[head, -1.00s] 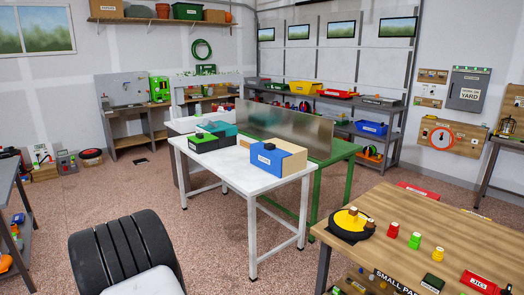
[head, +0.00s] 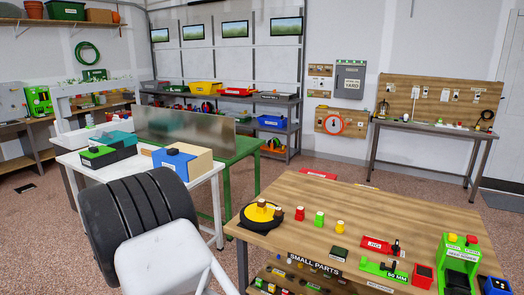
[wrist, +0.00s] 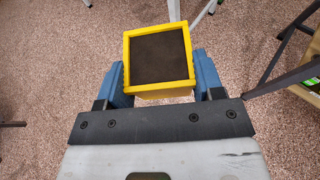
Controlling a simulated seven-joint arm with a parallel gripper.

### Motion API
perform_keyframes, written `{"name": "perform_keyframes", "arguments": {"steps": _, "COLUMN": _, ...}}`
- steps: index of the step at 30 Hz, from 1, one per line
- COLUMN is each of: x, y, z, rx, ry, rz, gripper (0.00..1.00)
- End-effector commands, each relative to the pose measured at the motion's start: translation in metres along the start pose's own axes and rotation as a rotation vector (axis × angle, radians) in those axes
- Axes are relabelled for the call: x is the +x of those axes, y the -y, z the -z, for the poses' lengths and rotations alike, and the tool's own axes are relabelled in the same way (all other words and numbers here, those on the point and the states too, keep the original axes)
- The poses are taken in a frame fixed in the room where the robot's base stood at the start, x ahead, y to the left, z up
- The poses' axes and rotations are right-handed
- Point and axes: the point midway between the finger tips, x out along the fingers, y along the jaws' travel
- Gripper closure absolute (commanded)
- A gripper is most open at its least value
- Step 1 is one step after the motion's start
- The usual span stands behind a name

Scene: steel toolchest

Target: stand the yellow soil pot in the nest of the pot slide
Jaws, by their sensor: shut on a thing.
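The yellow soil pot (wrist: 160,60) is square with a yellow rim and dark soil on top. In the wrist view it sits between the blue fingers of my gripper (wrist: 162,82). My gripper is shut on it, a finger on its left and right sides, and holds it above the speckled floor. The pot and my gripper do not show in the head view, where only part of my arm is seen. I cannot pick out the pot slide or its nest for sure in either view.
A wooden table (head: 350,212) at the right holds a black turntable with a yellow top (head: 262,212), small coloured pieces and a green machine (head: 460,262). A white table (head: 204,178) and a green table (head: 246,150) stand behind my arm. Open floor lies beyond the wooden table.

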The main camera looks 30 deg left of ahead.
Motion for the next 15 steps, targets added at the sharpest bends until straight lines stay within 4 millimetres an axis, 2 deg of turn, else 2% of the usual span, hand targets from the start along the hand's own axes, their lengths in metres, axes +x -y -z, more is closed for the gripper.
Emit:
{"name": "perform_keyframes", "arguments": {"steps": 1, "x": 0.003, "y": 0.017, "z": -0.009, "rx": 0.005, "ry": 0.001, "rz": 0.009, "gripper": 0.70}}
{"name": "perform_keyframes", "arguments": {"steps": 15, "x": 0.016, "y": 0.146, "z": -0.066, "rx": 0.033, "ry": 0.002, "rz": 0.075, "gripper": 0.70}}
